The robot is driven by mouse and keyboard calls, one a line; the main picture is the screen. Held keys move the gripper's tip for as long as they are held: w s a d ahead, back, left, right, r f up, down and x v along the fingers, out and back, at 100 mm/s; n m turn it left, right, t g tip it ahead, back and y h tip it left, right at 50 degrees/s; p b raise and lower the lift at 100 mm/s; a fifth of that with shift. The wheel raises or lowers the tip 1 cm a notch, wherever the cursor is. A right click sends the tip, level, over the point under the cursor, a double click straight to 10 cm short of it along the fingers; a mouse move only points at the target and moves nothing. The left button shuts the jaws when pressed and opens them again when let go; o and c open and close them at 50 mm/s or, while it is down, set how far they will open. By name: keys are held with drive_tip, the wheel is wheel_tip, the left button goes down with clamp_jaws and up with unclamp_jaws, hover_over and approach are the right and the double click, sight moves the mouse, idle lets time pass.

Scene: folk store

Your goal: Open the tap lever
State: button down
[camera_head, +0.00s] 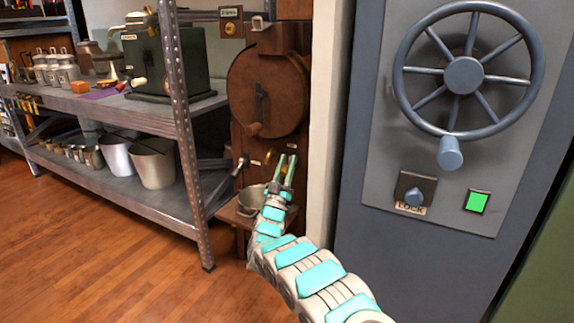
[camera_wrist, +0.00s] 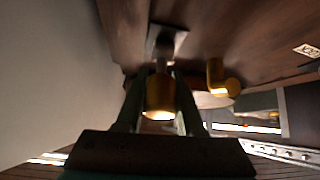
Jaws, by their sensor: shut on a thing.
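My gripper (camera_head: 287,165) reaches to the lower front of a dark wooden cabinet (camera_head: 243,150) with a round drum. In the wrist view, its two dark fingers (camera_wrist: 160,104) are shut on a brass-coloured cylindrical grip, seemingly the tap lever (camera_wrist: 160,92), one finger on each side. A grey metal mount (camera_wrist: 166,40) sits behind it on the wood. A bent brass piece (camera_wrist: 222,78), perhaps the spout, stands apart to the right. In the head view my gripper hides the lever. A metal pot (camera_head: 250,198) stands below on a wooden ledge.
A metal shelf (camera_head: 188,130) with pots and a dark green machine (camera_head: 178,55) stands left. A pale post (camera_head: 325,120) and a grey safe door with a handwheel (camera_head: 464,75) stand close on the right. The wooden floor (camera_head: 110,250) at front left is clear.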

sight(283, 174)
drive_tip(key=c, duration=0.5)
unclamp_jaws()
drive_tip(key=v, duration=0.3)
drive_tip(key=shift+s+a, duration=0.25)
drive_tip(key=shift+s, duration=0.2)
drive_tip(key=s+a, duration=0.1)
drive_tip(key=s, duration=0.2)
drive_tip(key=s+a, duration=0.1)
drive_tip(key=s, duration=0.3)
drive_tip(key=s+a, duration=0.1)
drive_tip(key=s, duration=0.2)
drive_tip(key=shift+s, duration=0.3)
